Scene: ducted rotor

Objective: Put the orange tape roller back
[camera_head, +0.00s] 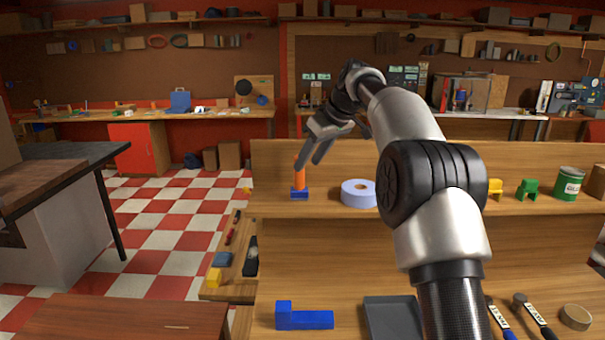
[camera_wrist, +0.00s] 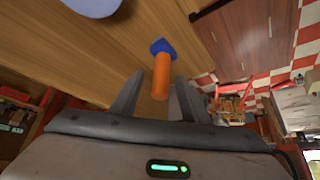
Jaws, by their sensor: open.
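The orange tape roller (camera_head: 300,175) is an orange cylinder standing upright on a blue base (camera_head: 299,194), on the wooden shelf in the head view. In the wrist view the orange cylinder (camera_wrist: 161,76) points toward my gripper, with its blue end (camera_wrist: 162,46) farther off. My gripper (camera_head: 311,159) is open, its fingers close to the top of the orange cylinder. In the wrist view my gripper (camera_wrist: 155,95) has one finger on each side of the cylinder's near end, with visible gaps, so it is not clamped. Exact depth between fingers and cylinder is hard to tell.
A pale blue-white tape roll (camera_head: 359,194) lies on the shelf just right of the roller. Farther right are a yellow piece (camera_head: 495,188), a green piece (camera_head: 527,189) and a green can (camera_head: 568,184). A blue block (camera_head: 304,319) and a grey tray (camera_head: 392,318) are on the lower surface.

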